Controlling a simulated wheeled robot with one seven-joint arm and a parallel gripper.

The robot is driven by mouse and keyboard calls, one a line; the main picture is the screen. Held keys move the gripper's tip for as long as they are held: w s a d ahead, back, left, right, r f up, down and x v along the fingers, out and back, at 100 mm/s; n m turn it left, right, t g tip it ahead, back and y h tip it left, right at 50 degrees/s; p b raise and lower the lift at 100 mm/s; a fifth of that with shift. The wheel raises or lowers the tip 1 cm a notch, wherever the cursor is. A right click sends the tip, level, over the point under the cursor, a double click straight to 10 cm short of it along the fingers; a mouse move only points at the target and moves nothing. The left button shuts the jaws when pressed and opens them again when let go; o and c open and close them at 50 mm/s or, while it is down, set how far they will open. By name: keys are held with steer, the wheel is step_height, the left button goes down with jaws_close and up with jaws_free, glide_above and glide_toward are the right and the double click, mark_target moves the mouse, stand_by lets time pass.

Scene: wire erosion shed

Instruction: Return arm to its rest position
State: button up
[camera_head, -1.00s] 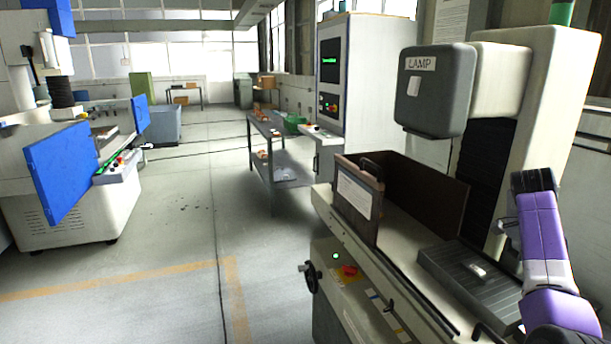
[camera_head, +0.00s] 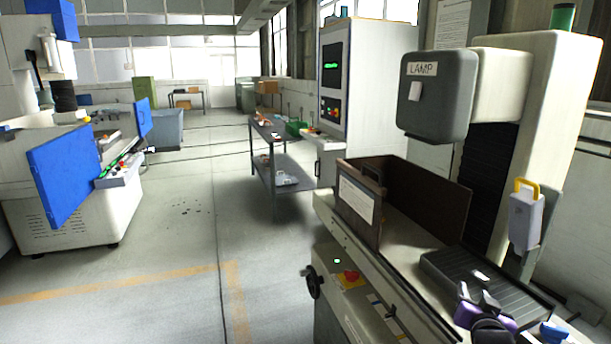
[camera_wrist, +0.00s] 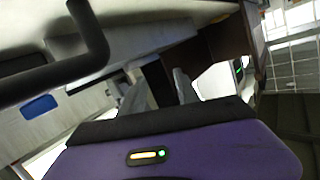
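My gripper (camera_head: 477,294), with its purple and dark body, is low at the right in the head view, over the near end of the machine bed. In the wrist view its two grey fingers (camera_wrist: 158,88) stand apart with nothing seen between them. The rest of my arm is mostly out of the head view. A ribbed dark grey plate (camera_head: 448,266) lies just behind the gripper, with a small bright piece (camera_head: 481,275) on it.
A grey lamp head (camera_head: 437,95) overhangs the machine. A brown guard (camera_head: 425,200) stands on its bed. A pale box with a yellow handle (camera_head: 526,215) is at the right. A small blue item (camera_head: 554,332) is near the gripper. The floor at left is open.

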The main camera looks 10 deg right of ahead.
steer(key=s+a+f+n+t+y, duration=0.2)
steer(key=s+a+n+t+y, duration=0.3)
steer(key=s+a, duration=1.4)
steer(key=s+a+n+g+y, duration=0.1)
steer(key=s+a+n+y, duration=0.1)
steer(key=s+a, duration=0.5)
steer(key=s+a+n+g+y, duration=0.1)
steer(key=s+a, duration=0.6)
steer(key=s, duration=0.9)
steer(key=shift+s+a+r+n+g+y, duration=0.15)
steer(key=shift+s+r+n+g+y, duration=0.2)
steer(key=shift+n+y, duration=0.2)
